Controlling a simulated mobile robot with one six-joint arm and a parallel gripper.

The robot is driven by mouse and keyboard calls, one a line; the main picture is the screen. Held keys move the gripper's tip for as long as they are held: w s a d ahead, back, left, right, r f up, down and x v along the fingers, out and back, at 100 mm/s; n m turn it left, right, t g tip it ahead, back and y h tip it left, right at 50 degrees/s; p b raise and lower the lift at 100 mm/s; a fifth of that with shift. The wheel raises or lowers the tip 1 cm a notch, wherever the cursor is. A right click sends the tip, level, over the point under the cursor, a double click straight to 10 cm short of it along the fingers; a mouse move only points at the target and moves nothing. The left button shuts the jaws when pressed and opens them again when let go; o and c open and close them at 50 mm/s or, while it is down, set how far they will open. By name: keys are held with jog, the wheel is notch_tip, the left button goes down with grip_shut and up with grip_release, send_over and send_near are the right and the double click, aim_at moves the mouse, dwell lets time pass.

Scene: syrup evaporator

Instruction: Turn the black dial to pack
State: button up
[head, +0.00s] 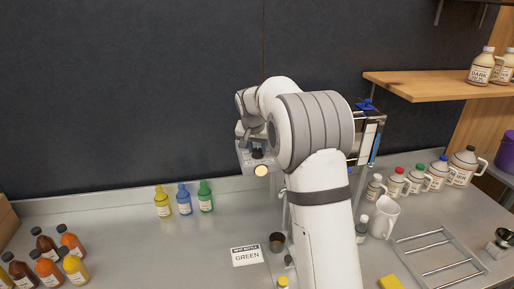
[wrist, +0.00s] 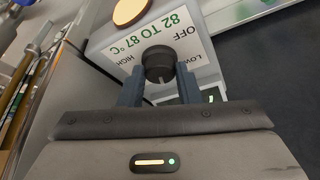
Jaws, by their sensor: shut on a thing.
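The black dial (wrist: 158,63) sits on a pale control box (wrist: 197,47) in the wrist view, with HIGH, LOW, OFF and "82 TO 87 °C" printed around it. No "pack" label is readable, and I cannot tell the dial's setting. My gripper (wrist: 159,88) is shut on the dial, its two dark fingers on either side of it. In the head view the dial (head: 257,153) shows small on the box, above a round cream disc (head: 261,170); the fingertips are hard to make out there.
Yellow, blue and green bottles (head: 184,199) stand along the back wall. Several syrup bottles (head: 45,258) are at front left. The counter's left middle is clear.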

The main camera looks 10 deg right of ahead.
jog(key=shift+c, duration=0.6)
jog(key=shift+d+n+t+y, duration=0.15)
jog(key=shift+n+y, duration=0.15)
jog(key=shift+n, duration=0.55)
jog(key=shift+n+t+y, duration=0.15)
jog(key=shift+n+y, duration=0.15)
jog(key=shift+n, duration=0.55)
jog(key=o, duration=1)
jog(key=shift+s+r, duration=0.1)
jog(key=shift+r, duration=0.05)
jog(key=v, duration=0.7)
jog(key=shift+s+r+b, duration=0.1)
jog(key=shift+r+b, duration=0.2)
jog(key=shift+b, duration=0.1)
